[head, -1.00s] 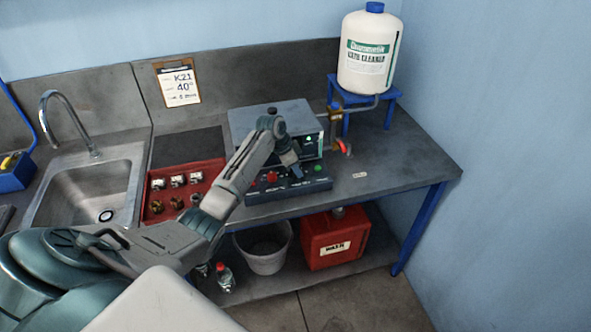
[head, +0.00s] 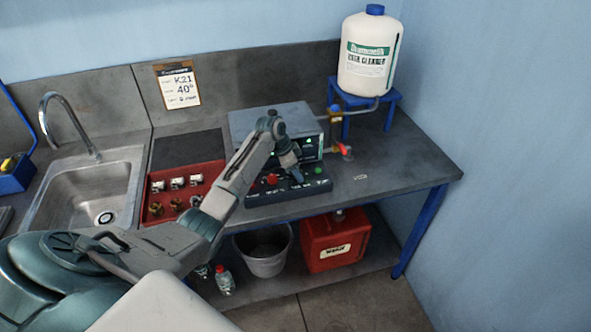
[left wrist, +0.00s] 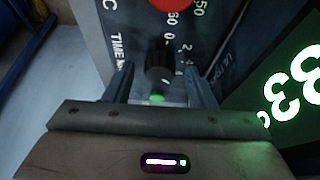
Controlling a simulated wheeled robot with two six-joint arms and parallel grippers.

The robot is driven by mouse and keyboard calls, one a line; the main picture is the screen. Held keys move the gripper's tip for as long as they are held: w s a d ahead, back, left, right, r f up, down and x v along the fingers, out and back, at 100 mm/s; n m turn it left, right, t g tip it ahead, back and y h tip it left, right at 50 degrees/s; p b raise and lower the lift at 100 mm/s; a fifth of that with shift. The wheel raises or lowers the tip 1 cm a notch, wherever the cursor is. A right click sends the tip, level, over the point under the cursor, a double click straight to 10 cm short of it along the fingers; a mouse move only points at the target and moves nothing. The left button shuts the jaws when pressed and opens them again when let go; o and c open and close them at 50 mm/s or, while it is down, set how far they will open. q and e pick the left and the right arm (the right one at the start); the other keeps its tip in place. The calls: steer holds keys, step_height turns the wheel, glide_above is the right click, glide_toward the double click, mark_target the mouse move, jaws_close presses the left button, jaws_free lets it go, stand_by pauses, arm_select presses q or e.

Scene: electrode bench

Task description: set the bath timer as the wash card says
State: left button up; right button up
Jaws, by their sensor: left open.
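The wash card (head: 179,86) hangs on the back panel; it reads K21 and 40°, and its bottom line is too small to read surely. The bath unit (head: 268,121) stands on the bench with a dark control panel (head: 262,195) at its front. My left gripper (head: 295,174) is over this panel. In the left wrist view, the open jaws (left wrist: 158,78) stand either side of a dark timer knob (left wrist: 160,62), beside the word TIME. I cannot tell if they touch it. The knob's pointer setting is unclear. A lit green display (left wrist: 295,90) is at the right.
A red dial (left wrist: 175,3) is beyond the knob. A red-handled tap (head: 344,151) and a white cleaner jug (head: 368,55) on a blue stand are to the right. A red rack of fittings (head: 184,184) and a sink (head: 88,190) are left.

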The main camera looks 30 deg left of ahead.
arm_select(q)
steer(key=shift+s+a+r, duration=0.1)
steer(key=shift+a+r, duration=0.05)
steer(key=shift+r, duration=0.15)
steer(key=b+v, duration=0.4)
steer(key=v, duration=0.6)
steer(key=shift+r, duration=0.1)
